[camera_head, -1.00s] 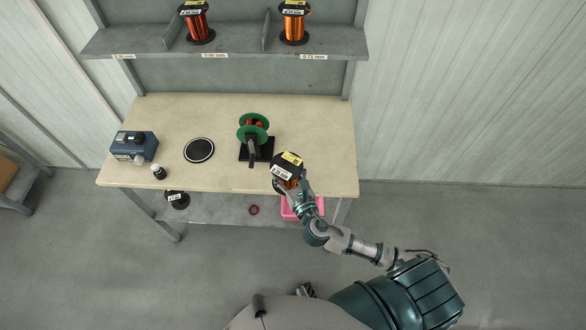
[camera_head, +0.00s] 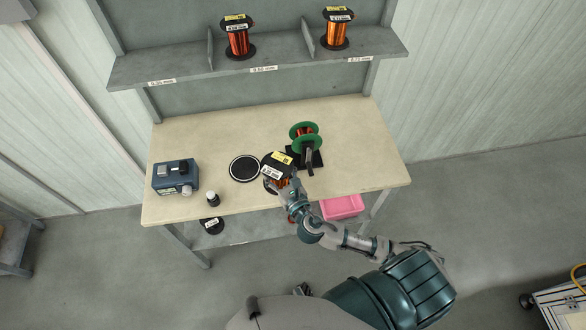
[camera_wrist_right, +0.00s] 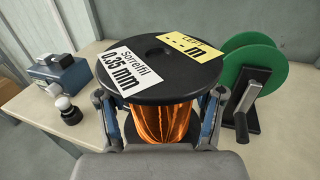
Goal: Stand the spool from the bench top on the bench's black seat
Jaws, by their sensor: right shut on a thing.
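The spool (camera_head: 272,170) has black flanges, orange copper wire and white and yellow labels. It is upright in my right gripper (camera_head: 281,187), over the front part of the bench top. In the right wrist view the spool (camera_wrist_right: 164,78) fills the middle, with the fingers of my right gripper (camera_wrist_right: 161,122) shut on both sides of its wire. The black seat (camera_head: 244,168), a round disc with a pale ring, lies just left of the spool in the head view and looks empty. Whether the spool's base touches the bench is hidden.
A winder with green discs (camera_head: 305,138) stands close right of the spool. A blue-grey device (camera_head: 175,177) and a small dark bottle with a white cap (camera_head: 213,199) are at the left. Two spools stand on the shelf (camera_head: 260,68). A pink bin (camera_head: 342,206) sits below.

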